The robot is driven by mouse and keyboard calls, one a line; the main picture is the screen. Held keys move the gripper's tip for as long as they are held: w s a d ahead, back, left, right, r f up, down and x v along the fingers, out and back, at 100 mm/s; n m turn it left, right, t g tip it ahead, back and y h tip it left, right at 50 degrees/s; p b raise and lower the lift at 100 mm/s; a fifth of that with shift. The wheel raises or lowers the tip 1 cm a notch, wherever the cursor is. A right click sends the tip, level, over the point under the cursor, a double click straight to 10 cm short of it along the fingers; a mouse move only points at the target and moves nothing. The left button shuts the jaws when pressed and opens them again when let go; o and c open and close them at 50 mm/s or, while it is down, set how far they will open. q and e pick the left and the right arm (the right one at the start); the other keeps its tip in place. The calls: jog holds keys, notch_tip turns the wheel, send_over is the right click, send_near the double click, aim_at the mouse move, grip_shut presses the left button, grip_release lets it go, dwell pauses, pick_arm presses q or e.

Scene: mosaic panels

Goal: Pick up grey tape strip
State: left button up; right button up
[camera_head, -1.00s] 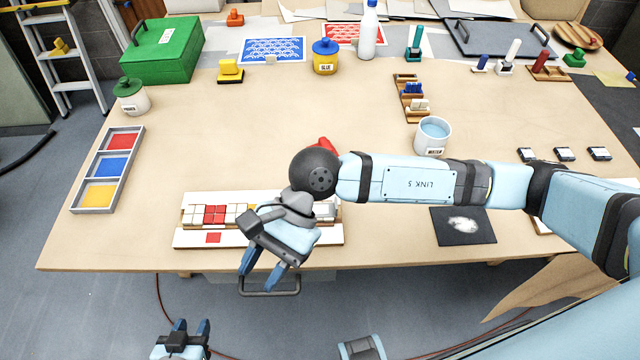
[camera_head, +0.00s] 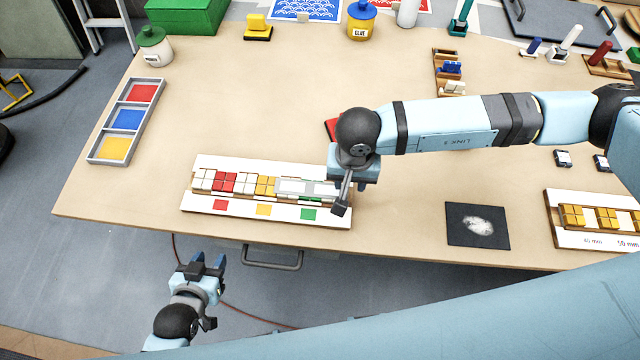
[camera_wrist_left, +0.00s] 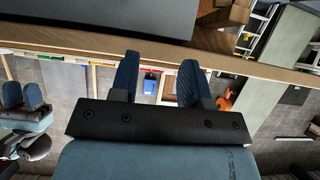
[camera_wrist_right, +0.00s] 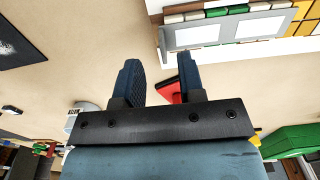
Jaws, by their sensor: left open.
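The grey strip (camera_head: 306,188), with pale panels on it, lies across the right part of the tile board (camera_head: 240,207) near the table's front edge. It also shows at the top of the right wrist view (camera_wrist_right: 228,33), clear of the fingers. My right gripper (camera_head: 355,176) hangs over the board's right end, beside the strip. Its fingers are apart and empty in the right wrist view (camera_wrist_right: 158,72). My left gripper (camera_head: 207,260) is open and empty in front of the table edge, away from the strip. The left wrist view shows its parted fingers (camera_wrist_left: 156,75).
A red object (camera_head: 332,128) lies partly hidden behind my right arm. A black mat (camera_head: 462,238) and another tile board (camera_head: 580,235) lie to the right. A three-colour tray (camera_head: 127,118) lies at left. A drawer handle (camera_head: 272,262) juts from the table front. The table's middle left is clear.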

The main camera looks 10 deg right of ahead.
jog(key=f, duration=0.1)
jog(key=f+p, duration=0.1)
jog(key=f, duration=0.1)
jog(key=f+p, duration=0.1)
jog(key=shift+w+f, duration=0.35)
jog(key=shift+f, duration=0.5)
grip_shut()
